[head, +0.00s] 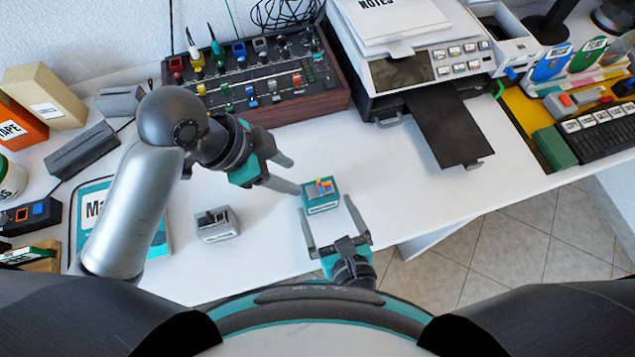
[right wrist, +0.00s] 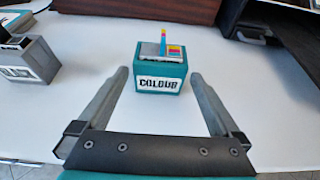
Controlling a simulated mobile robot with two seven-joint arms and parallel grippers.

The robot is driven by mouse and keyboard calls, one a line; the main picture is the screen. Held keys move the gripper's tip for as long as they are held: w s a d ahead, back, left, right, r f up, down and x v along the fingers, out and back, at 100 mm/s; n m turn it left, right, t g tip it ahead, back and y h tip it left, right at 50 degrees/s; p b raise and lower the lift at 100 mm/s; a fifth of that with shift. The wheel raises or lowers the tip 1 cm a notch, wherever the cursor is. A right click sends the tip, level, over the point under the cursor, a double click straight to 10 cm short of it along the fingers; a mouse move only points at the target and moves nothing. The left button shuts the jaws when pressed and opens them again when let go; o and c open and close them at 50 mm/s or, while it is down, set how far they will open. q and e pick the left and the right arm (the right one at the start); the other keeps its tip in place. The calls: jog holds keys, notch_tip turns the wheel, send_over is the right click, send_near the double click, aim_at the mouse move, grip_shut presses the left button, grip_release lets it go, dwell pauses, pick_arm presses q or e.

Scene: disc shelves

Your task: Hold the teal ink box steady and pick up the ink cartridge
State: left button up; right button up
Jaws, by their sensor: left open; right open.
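The teal ink box (head: 320,205) stands on the white desk near its front edge; in the right wrist view its front label reads COLOUR (right wrist: 160,78). A multicoloured ink cartridge (head: 324,185) sits in its top, with a coloured tab sticking up, also seen in the right wrist view (right wrist: 164,47). My left gripper (head: 294,175) is open and empty, at the upper left of the box, one fingertip close to its left side. My right gripper (head: 326,209) is open in front of the box, fingers pointing at it from the near side; whether they touch it is unclear.
A grey box (head: 217,225) stands on the desk left of the teal box. A printer (head: 410,60) with its black tray (head: 450,125) out is at the back right. A control panel with knobs (head: 255,85) is behind. The desk around the teal box is clear.

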aim_at(315, 185)
jog(key=x, duration=0.8)
jog(key=shift+w+f, duration=0.1)
